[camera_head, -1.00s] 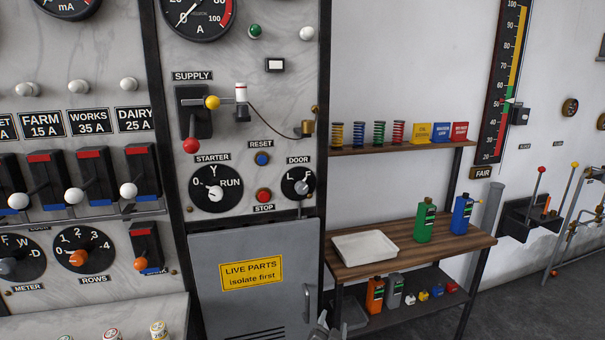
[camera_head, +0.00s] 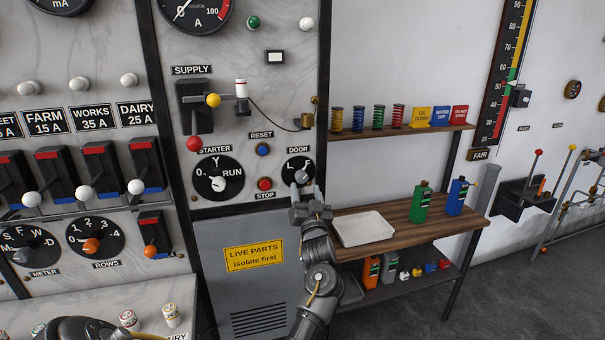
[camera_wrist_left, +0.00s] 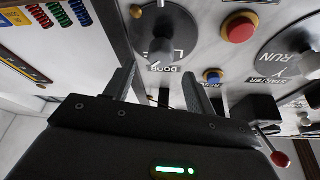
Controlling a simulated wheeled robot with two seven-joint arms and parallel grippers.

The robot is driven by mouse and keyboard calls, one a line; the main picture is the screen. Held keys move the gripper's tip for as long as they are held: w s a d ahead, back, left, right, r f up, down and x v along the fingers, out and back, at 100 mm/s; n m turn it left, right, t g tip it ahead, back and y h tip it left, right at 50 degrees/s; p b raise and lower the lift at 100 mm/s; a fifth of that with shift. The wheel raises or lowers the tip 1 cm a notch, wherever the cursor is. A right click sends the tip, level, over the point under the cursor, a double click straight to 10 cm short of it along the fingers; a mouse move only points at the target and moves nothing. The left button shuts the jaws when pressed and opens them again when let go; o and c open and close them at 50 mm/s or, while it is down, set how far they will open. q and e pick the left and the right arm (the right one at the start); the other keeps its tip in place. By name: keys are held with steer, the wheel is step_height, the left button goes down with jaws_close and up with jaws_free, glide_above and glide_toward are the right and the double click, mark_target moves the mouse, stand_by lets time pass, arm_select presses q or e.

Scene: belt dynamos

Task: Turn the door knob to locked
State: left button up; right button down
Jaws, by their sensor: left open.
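The door knob (camera_head: 301,177) is a small grey knob on a round black dial marked L and F, under the DOOR label on the marble panel. My left gripper (camera_head: 309,206) is just below the dial, open and empty. In the left wrist view the knob (camera_wrist_left: 161,48) shows upside down, beyond and between the two spread fingertips (camera_wrist_left: 160,75). The fingers appear apart from the knob. My right gripper is not in view.
The red STOP button (camera_head: 265,184), blue RESET button (camera_head: 262,149) and STARTER dial (camera_head: 218,178) are left of the knob. A grey cabinet door (camera_head: 215,290) lies below.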

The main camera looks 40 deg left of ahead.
mark_target(303, 179)
arm_select(q)
steer(key=p+x, duration=0.2)
steer(key=x, duration=0.4)
steer(key=shift+w+a, duration=0.15)
steer(key=shift+a, duration=0.05)
